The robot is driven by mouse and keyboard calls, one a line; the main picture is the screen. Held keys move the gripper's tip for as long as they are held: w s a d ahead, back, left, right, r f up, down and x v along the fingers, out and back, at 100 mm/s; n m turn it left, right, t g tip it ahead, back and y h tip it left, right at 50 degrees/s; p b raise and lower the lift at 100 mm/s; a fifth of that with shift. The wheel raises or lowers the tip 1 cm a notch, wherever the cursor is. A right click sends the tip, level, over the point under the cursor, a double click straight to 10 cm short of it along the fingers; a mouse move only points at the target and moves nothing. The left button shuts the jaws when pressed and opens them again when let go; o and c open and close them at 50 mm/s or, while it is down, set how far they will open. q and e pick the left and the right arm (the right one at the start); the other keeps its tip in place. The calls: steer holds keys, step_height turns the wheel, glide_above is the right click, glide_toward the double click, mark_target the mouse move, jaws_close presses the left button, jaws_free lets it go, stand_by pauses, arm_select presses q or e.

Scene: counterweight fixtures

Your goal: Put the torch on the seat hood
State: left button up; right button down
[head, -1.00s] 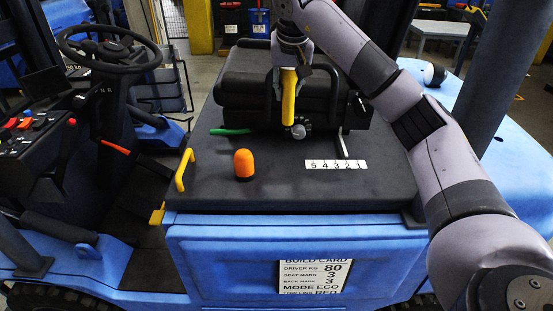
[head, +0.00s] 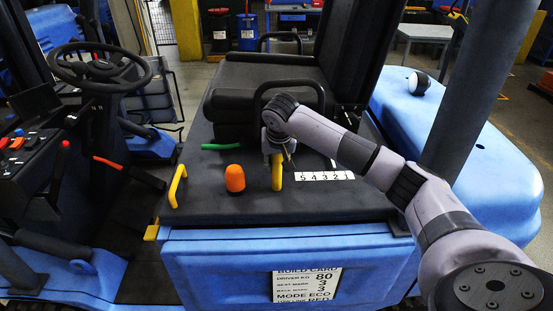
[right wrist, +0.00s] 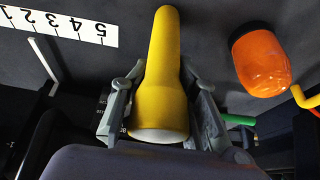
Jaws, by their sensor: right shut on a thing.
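The yellow torch (head: 277,174) is held upright over the seat hood (head: 340,204), the dark flat top in front of the seat. My right gripper (head: 277,155) is shut on the torch. In the right wrist view, the torch (right wrist: 164,70) lies between the two fingers (right wrist: 160,112), with its narrow end pointing away from the gripper. Its lower end appears at or just above the hood surface; I cannot tell whether it touches. My left gripper is not in view.
An orange rounded knob (head: 235,178) stands on the hood left of the torch. A number strip (head: 325,176) lies to its right. A green handle (head: 220,146) is behind, and a yellow grab handle (head: 177,186) is at the left edge. The black seat (head: 260,75) rises behind. The hood's front right is clear.

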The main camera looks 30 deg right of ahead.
steer(key=shift+f, duration=0.2)
steer(key=c, duration=1.2)
jaws_free()
steer(key=shift+c, duration=0.2)
steer(key=shift+r, duration=0.25)
steer(key=shift+a+r, duration=0.1)
steer(key=shift+r, duration=0.15)
steer(key=b+v, duration=0.3)
steer(key=v, duration=0.8)
steer(key=shift+s, duration=0.2)
steer(key=shift+r, duration=0.1)
